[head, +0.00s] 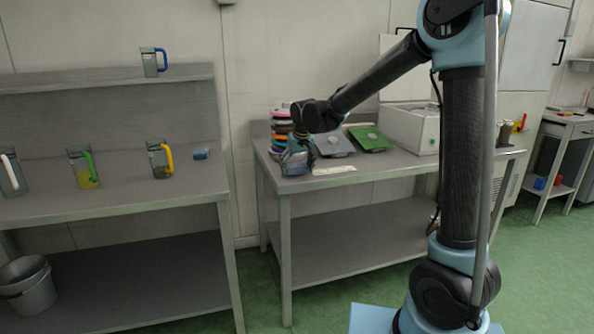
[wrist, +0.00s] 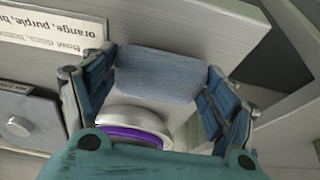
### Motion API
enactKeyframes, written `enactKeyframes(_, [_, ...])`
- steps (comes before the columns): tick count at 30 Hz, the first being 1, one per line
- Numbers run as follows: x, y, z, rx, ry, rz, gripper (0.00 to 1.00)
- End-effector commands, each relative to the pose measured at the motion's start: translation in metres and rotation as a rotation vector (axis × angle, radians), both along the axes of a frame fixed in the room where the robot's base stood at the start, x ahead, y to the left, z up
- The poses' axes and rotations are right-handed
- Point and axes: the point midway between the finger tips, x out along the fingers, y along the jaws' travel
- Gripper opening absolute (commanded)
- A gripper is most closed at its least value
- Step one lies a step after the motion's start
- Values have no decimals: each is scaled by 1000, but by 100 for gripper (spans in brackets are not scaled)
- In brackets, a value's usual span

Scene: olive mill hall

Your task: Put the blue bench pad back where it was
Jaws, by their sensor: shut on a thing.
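My gripper (head: 295,165) is low over the left front part of the middle bench (head: 400,163), beside the stack of coloured bowls. In the wrist view its fingers (wrist: 160,78) are closed on the two ends of a blue-grey, textured pad (wrist: 158,72), which looks like the blue bench pad. The pad lies across the picture between the fingers. From the wrist view I cannot tell whether it touches the bench. In the head view the pad cannot be made out clearly from the gripper.
A stack of coloured bowls (head: 279,128) stands behind my gripper; a white bowl with purple (wrist: 135,128) shows near the fingers. A printed card (head: 333,170), a grey device (head: 333,143) and a green one (head: 370,138) lie right.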

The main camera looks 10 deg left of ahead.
Motion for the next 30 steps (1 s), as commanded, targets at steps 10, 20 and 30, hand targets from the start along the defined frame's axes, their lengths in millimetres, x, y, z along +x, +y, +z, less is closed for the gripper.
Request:
enactKeyframes(10, [0, 0, -7, 0, 0, 0, 52])
enactKeyframes(20, [0, 0, -8, 0, 0, 1, 98])
enactKeyframes(30, [-1, 0, -3, 0, 0, 1, 98])
